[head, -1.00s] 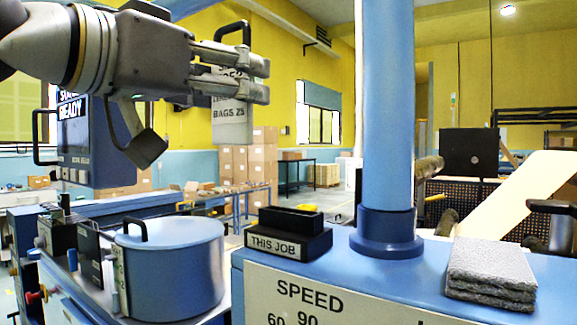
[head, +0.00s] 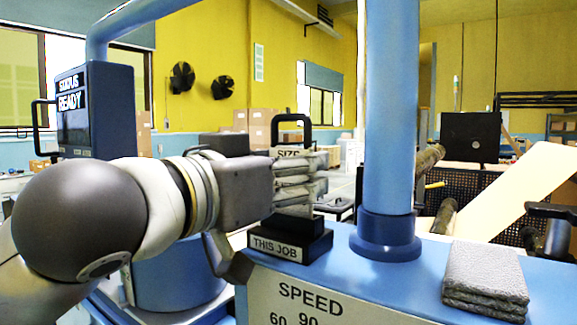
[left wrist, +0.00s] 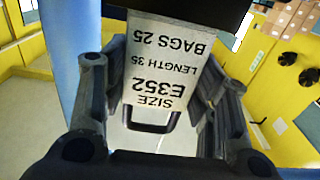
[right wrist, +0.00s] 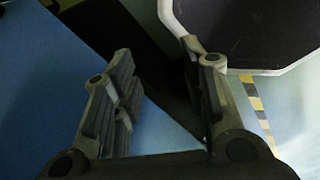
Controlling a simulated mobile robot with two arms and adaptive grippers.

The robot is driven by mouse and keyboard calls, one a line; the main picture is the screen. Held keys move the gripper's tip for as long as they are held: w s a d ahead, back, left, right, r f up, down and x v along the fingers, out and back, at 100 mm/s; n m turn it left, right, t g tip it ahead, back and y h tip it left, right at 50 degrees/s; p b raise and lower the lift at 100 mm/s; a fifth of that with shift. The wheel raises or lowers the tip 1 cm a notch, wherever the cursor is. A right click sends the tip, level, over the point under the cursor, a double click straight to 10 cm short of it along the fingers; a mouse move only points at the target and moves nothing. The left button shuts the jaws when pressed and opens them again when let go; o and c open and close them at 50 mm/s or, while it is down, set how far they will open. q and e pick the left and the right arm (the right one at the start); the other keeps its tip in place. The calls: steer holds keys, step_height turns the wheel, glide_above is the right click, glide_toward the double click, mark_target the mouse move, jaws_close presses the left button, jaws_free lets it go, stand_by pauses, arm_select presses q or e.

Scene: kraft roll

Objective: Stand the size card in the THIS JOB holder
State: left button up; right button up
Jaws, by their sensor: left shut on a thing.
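The size card (head: 289,153) is a pale printed card with a black loop handle on top, held upright in the head view. My left gripper (head: 300,185) is shut on it, the fingers covering its middle. The black THIS JOB holder (head: 316,243) sits on the blue machine top directly below. In the left wrist view the card (left wrist: 160,75) shows its print upside down, and its far end meets the black holder (left wrist: 185,14). I cannot tell how deep it sits in the slot. My right gripper (right wrist: 156,58) is open and empty in the right wrist view.
A blue column (head: 387,120) rises just right of the holder. A grey folded pad stack (head: 485,277) lies farther right. A blue drum (head: 175,280) stands left, partly behind my left arm. The machine top between column and pad is clear.

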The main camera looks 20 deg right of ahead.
arm_select(q)
steer(key=shift+d+f, duration=0.1)
steer(key=o, duration=1)
arm_select(e)
steer(key=shift+a+f, duration=0.15)
steer(key=shift+a, duration=0.1)
arm_select(q)
steer(key=b+v, duration=0.4)
steer(key=v, duration=0.8)
steer(key=shift+s, duration=0.1)
arm_select(e)
steer(key=f, duration=0.3)
steer(key=shift+d+f, duration=0.2)
steer(key=shift+f, duration=0.15)
steer(key=shift+s, duration=0.1)
